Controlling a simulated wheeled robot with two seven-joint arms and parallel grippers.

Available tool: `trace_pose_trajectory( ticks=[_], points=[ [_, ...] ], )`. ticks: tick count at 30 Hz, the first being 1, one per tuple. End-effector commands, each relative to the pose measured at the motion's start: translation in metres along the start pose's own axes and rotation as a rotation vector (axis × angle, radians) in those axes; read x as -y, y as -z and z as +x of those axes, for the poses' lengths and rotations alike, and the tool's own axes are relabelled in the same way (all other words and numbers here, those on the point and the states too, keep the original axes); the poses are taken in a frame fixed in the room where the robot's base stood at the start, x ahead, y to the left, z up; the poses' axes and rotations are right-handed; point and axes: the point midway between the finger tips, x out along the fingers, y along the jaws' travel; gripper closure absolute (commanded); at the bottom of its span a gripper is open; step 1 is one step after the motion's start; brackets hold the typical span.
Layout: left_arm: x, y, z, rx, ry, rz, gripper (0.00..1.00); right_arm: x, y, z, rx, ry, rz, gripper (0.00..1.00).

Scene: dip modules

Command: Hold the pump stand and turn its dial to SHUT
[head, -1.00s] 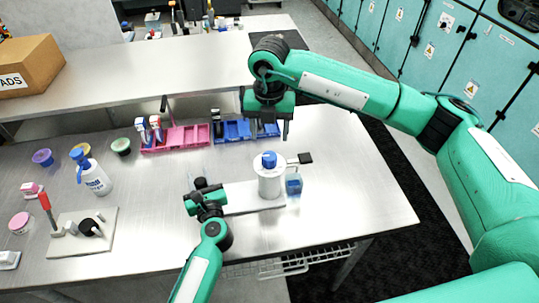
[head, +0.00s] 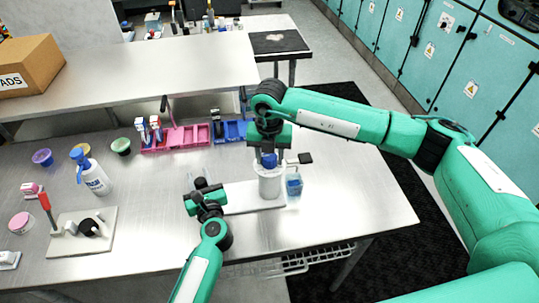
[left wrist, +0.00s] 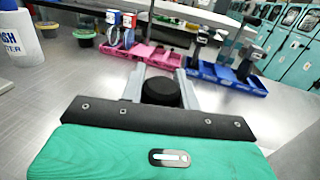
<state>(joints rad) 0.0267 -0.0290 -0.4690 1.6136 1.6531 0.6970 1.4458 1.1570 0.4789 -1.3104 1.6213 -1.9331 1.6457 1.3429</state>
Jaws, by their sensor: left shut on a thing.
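The pump stand has a white base plate (head: 240,197), a white cylinder (head: 270,183) with a blue dial (head: 269,161) on top, and a black-tipped arm (head: 304,158) sticking out to the right. My left gripper (head: 203,188) is at the plate's left end, shut on a black round knob, which shows between the fingers in the left wrist view (left wrist: 160,92). My right gripper (head: 270,148) points down right over the blue dial and partly hides it. Whether its fingers touch the dial is too small to tell. The dial's marks cannot be read.
A small clear cup with blue content (head: 293,185) stands right of the cylinder. Pink (head: 185,137) and blue (head: 232,131) trays lie behind. A white bottle (head: 96,180) and another white board (head: 82,234) are at the left. The table's right side is clear.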

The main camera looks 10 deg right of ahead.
Motion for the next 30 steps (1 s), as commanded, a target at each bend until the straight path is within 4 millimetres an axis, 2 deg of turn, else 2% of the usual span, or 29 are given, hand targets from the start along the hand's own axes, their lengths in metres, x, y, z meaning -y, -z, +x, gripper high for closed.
trace_pose_trajectory(
  ticks=[1, 3, 4, 14, 30],
  points=[
    [0.0002, -0.0002, 0.0, 0.0, 0.0, 0.0, 1.0, -0.0001, 0.0, -0.0002, 0.0, 0.0, 0.0, 0.68],
    [0.0002, -0.0002, 0.0, 0.0, 0.0, 0.0, 1.0, -0.0001, -0.0001, -0.0003, 0.0, 0.0, 0.0, 0.82],
    [0.0003, -0.0002, 0.0, 0.0, 0.0, 0.0, 1.0, -0.0002, 0.0, -0.0003, 0.0, 0.0, 0.0, 0.85],
    [0.0003, -0.0002, -0.0001, 0.0, 0.001, 0.0, 1.0, -0.0002, -0.0002, -0.0008, 0.001, -0.001, -0.048, 0.85],
    [0.0004, -0.0001, -0.0002, 0.0, 0.001, 0.0, 1.0, -0.0004, -0.0002, -0.0008, 0.001, -0.001, -0.432, 0.85]
  ],
)
